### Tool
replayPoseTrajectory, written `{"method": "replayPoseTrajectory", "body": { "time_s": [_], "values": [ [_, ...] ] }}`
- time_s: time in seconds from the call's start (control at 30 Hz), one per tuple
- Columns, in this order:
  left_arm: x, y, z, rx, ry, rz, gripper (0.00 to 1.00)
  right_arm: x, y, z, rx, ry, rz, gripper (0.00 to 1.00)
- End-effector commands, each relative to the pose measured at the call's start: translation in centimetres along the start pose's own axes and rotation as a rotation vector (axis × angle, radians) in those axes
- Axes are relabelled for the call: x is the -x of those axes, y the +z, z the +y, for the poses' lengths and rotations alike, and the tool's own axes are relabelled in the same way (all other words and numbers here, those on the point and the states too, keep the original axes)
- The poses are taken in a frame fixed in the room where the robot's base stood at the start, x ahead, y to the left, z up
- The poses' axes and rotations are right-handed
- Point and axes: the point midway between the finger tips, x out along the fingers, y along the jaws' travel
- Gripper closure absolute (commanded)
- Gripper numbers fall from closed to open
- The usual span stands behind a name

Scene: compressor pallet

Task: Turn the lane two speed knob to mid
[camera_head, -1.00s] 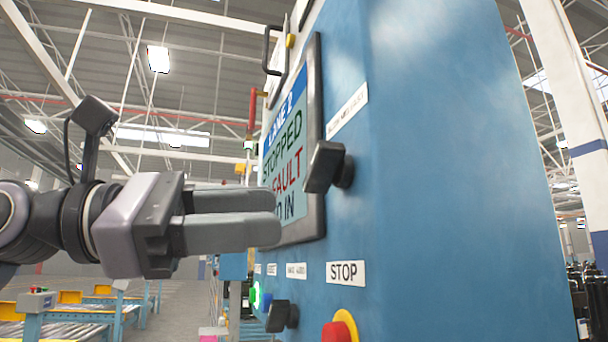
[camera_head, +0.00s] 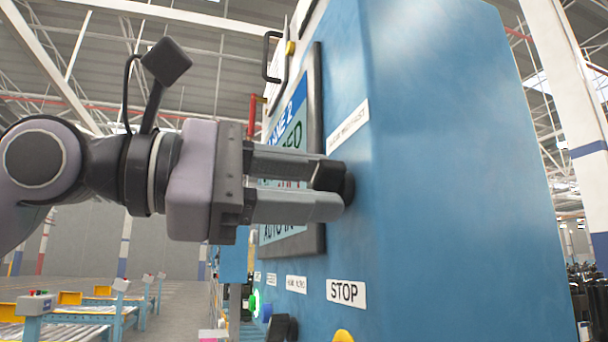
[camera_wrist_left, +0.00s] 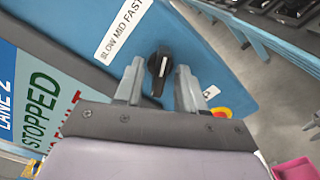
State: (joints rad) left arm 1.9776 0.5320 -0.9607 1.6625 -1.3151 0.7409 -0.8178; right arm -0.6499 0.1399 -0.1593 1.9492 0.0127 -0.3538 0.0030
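The black speed knob (camera_head: 347,186) sits on the blue cabinet panel beside the "LANE 2" screen (camera_head: 291,136). In the left wrist view the knob (camera_wrist_left: 158,70) stands below the "SLOW MID FAST" label (camera_wrist_left: 124,28), and a pale mark shows on its bar. My left gripper (camera_head: 330,190) is at the knob, partly hiding it in the head view. In the left wrist view its fingers (camera_wrist_left: 160,88) are apart, one on each side of the knob. A narrow gap seems to show beside each finger; contact is hard to tell. My right gripper is out of view.
Below are a STOP label (camera_head: 346,292), a yellow-ringed stop button (camera_head: 343,336), another black knob (camera_head: 283,328) and a lit green button (camera_head: 254,301). A black handle (camera_head: 272,58) juts out above the screen. Low conveyors (camera_head: 75,325) stand at the lower left.

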Motion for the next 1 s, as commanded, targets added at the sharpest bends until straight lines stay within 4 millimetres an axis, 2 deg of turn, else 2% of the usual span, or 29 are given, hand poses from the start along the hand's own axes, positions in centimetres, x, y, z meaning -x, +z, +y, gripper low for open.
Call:
{"method": "replayPoseTrajectory", "body": {
  "time_s": [0.2, 0.23, 0.33, 0.37, 0.73, 1.0],
  "values": [
    [-0.1, 0.0, 0.0, 0.001, 0.000, -0.001, 0.61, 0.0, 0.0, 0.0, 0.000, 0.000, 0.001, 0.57],
    [-0.1, 0.0, 0.0, 0.001, 0.000, -0.001, 0.64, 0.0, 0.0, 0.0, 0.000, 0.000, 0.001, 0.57],
    [-0.1, 0.0, 0.0, 0.001, 0.000, -0.001, 0.96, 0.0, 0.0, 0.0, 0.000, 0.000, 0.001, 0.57],
    [-0.1, 0.0, 0.0, 0.001, 0.000, -0.001, 1.00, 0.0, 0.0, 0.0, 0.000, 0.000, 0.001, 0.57],
    [-0.1, 0.0, -0.1, 0.033, 0.001, -0.002, 1.00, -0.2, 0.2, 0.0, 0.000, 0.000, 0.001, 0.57],
    [-0.1, -0.1, -0.2, 0.186, 0.001, -0.002, 1.00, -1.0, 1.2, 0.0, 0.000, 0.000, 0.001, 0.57]
  ]
}}
